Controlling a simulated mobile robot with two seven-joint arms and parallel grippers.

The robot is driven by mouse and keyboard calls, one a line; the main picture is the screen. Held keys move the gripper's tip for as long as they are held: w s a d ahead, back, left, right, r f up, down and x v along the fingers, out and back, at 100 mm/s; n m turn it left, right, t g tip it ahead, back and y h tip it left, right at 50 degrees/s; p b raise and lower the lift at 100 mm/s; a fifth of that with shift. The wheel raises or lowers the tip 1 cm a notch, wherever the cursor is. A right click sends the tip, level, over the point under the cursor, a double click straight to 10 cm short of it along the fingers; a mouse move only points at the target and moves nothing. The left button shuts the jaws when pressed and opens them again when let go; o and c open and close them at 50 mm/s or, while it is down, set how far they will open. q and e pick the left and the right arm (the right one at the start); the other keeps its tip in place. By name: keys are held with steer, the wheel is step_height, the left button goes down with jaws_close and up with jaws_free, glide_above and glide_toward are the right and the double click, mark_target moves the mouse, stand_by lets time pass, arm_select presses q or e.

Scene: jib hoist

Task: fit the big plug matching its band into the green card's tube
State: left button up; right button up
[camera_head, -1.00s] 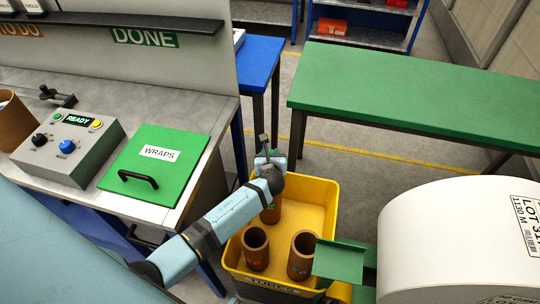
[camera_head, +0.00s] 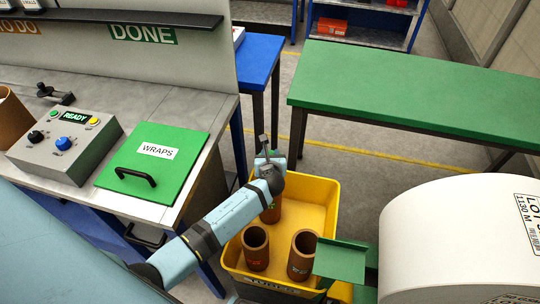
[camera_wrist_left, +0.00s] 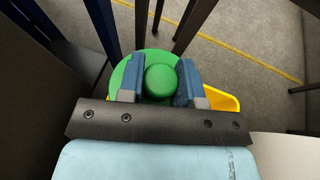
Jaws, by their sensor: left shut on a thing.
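My left gripper (camera_head: 268,158) is over the far end of the yellow bin (camera_head: 322,190). In the left wrist view its fingers (camera_wrist_left: 155,92) are shut on the round knob of a green plug (camera_wrist_left: 160,80), whose wide disc shows behind them. The plug is mostly hidden by the gripper in the head view. Three brown tubes stand upright in the bin: a far one (camera_head: 271,213) partly behind my arm, a near left one (camera_head: 256,256) and a near right one (camera_head: 300,264). Their small markings are too small to read. My right gripper is not in view.
A grey bench at left holds a control box (camera_head: 62,150) and a green WRAPS lid (camera_head: 140,180). A green table (camera_head: 420,90) stands behind the bin. A large white roll (camera_head: 450,240) and a green plate (camera_head: 340,260) are close on the right.

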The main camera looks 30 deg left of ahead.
arm_select(q)
steer(key=shift+f, duration=0.25)
steer(key=shift+f+b, duration=0.5)
steer(key=shift+f, duration=0.5)
steer(key=shift+f, duration=0.15)
steer(key=shift+f+b, duration=0.35)
steer(key=shift+f, duration=0.15)
stand_by(0.4)
steer(key=o, duration=1)
steer(key=shift+s, duration=0.1)
